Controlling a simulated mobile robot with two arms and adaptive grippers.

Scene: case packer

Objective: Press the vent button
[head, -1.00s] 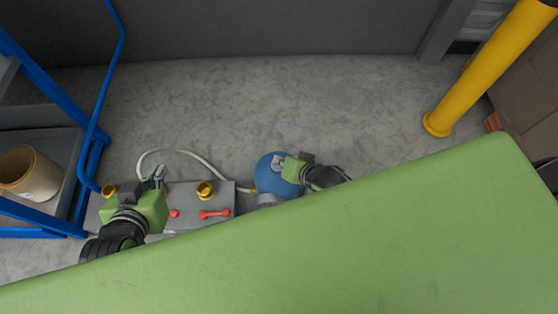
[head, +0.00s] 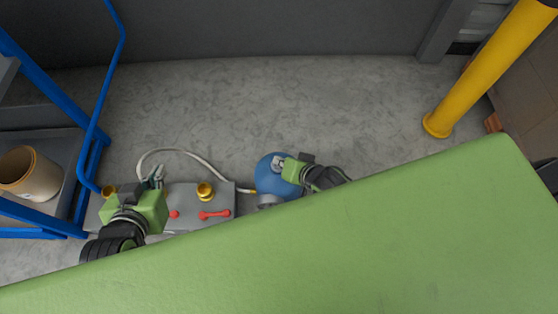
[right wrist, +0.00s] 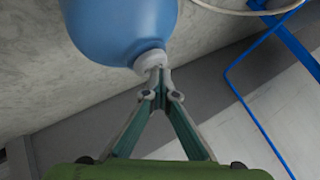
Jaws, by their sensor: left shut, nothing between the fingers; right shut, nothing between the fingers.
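A grey panel box (head: 227,200) stands low beyond the green surface. It carries a small red round button (head: 174,214), a red lever (head: 214,214) and yellow fittings, one of them a yellow knob (head: 205,190). Which part is the vent button I cannot tell for sure. My left gripper (head: 156,174) is shut and empty over the left part of the box, hiding some of it. My right gripper (head: 278,163) is shut and empty at the blue rounded vessel (head: 266,184). In the right wrist view its fingertips (right wrist: 158,74) are at the vessel's pale round cap (right wrist: 150,61); contact is unclear.
A pale hose (head: 180,151) curves behind the box. My green body part covers the front. A blue-framed rack (head: 101,137) with a beige bucket (head: 30,174) stands at left, a yellow post (head: 480,75) at right. The concrete floor (head: 300,105) behind is clear.

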